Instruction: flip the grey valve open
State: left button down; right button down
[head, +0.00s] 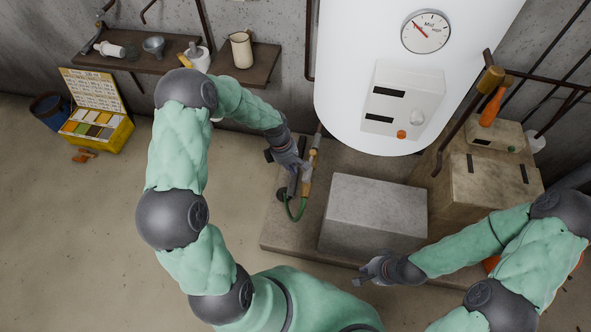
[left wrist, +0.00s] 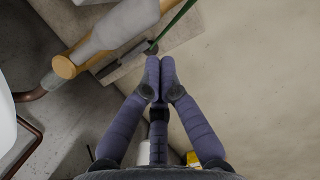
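The grey valve (head: 307,171) sits on a pipe between brass-coloured fittings below the white tank. In the left wrist view its pale grey body (left wrist: 122,24) is at the upper left, and a flat darker grey lever (left wrist: 125,55) lies alongside it. My left gripper (head: 296,167) is just left of the valve in the head view. In the left wrist view the fingers of this gripper (left wrist: 160,66) are together, with nothing visible between them, tips close to the lever's end; contact is unclear. My right gripper (head: 370,272) is away from the valve, in front of the concrete block; its opening is unclear.
The white tank (head: 350,60) stands behind, and a concrete block (head: 375,215) stands to the right. A yellow case (head: 97,130) is at the far left. The floor at left is mostly clear.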

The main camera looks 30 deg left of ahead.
pick_arm(q)
jog(key=a+p+v, duration=0.1)
jog(key=p+v, duration=0.1)
jog(key=v, duration=0.8)
jog(key=shift+s+a+r, duration=0.25)
jog(key=shift+s+a, duration=0.05)
jog(key=shift+a, duration=0.1)
pick_arm(e)
jog(key=shift+s+a+r, duration=0.1)
jog(key=shift+a+r, duration=0.05)
jog(key=shift+r, duration=0.5)
jog(key=shift+s+a+r, duration=0.1)
jog(key=shift+r, duration=0.5)
pick_arm(q)
jog(key=shift+f, duration=0.1)
jog(key=s+d+f+m+h+b, duration=0.1)
jog(key=s+d+f+m, duration=1.6)
jog(key=s+d+f, duration=0.1)
jog(key=shift+d+f, duration=0.5)
jog(key=shift+d, duration=0.25)
pick_arm(e)
jog(key=shift+w+f, duration=0.1)
jog(key=shift+f, duration=0.55)
